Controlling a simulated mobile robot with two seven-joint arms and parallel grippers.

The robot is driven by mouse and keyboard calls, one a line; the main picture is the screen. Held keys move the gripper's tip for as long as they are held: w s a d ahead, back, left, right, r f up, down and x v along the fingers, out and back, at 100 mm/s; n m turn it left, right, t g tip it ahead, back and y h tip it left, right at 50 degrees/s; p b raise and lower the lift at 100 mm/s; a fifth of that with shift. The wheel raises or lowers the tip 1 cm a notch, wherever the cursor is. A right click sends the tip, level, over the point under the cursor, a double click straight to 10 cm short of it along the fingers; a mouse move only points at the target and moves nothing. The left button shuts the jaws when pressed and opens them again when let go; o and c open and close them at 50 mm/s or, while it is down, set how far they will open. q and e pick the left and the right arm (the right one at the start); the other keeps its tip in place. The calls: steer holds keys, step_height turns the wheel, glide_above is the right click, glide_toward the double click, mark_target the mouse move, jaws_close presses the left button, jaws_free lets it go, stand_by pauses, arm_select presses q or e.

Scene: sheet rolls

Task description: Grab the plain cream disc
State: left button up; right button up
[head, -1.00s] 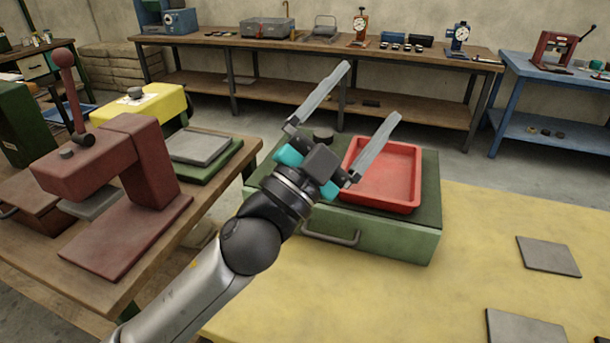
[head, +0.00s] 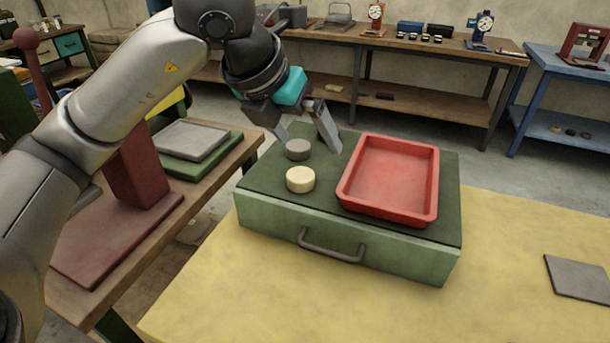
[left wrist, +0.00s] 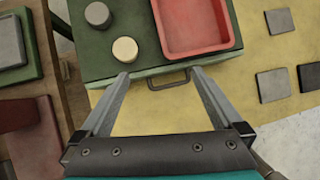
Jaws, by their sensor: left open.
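The plain cream disc (head: 300,180) lies on the green top of the drawer box (head: 262,222), left of the red tray. It also shows in the left wrist view (left wrist: 125,49), just beyond the fingertips. A dark grey disc (head: 298,150) lies just behind it on the same top. My left gripper (head: 309,144) is open and empty, pointing down above the back of the box near the grey disc. In the left wrist view its two fingers (left wrist: 157,74) are spread wide with nothing between them. My right gripper is not in view.
The red tray (head: 345,203) stands empty on the box beside the cream disc. A handle (head: 330,250) sticks out at the box's front. A maroon press (head: 135,180) and a grey plate (head: 190,139) stand on the left bench. The yellow table (head: 490,270) is mostly bare.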

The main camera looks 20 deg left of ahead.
arm_select(q)
steer(key=a+n+y, duration=0.1)
steer(key=a+y, duration=0.1)
steer(key=a, duration=0.3)
steer(key=b, duration=0.5)
glide_toward(298, 177)
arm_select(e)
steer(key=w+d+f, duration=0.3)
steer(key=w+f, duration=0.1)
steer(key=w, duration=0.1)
arm_select(q)
steer(key=f+b, duration=0.1)
steer(key=w+f, duration=0.1)
steer(key=shift+w+d+f+b, duration=0.15)
steer(key=shift+d+f+b, duration=0.15)
steer(key=shift+d+b, duration=0.1)
steer(key=shift+a+b+x, duration=0.15)
steer(key=shift+b+x, duration=0.25)
steer(key=shift+x, duration=1)
steer(key=shift+a+b+x, duration=0.2)
steer(key=shift+b+x, duration=0.2)
steer(key=shift+x, duration=1)
steer(key=shift+w+f, duration=0.35)
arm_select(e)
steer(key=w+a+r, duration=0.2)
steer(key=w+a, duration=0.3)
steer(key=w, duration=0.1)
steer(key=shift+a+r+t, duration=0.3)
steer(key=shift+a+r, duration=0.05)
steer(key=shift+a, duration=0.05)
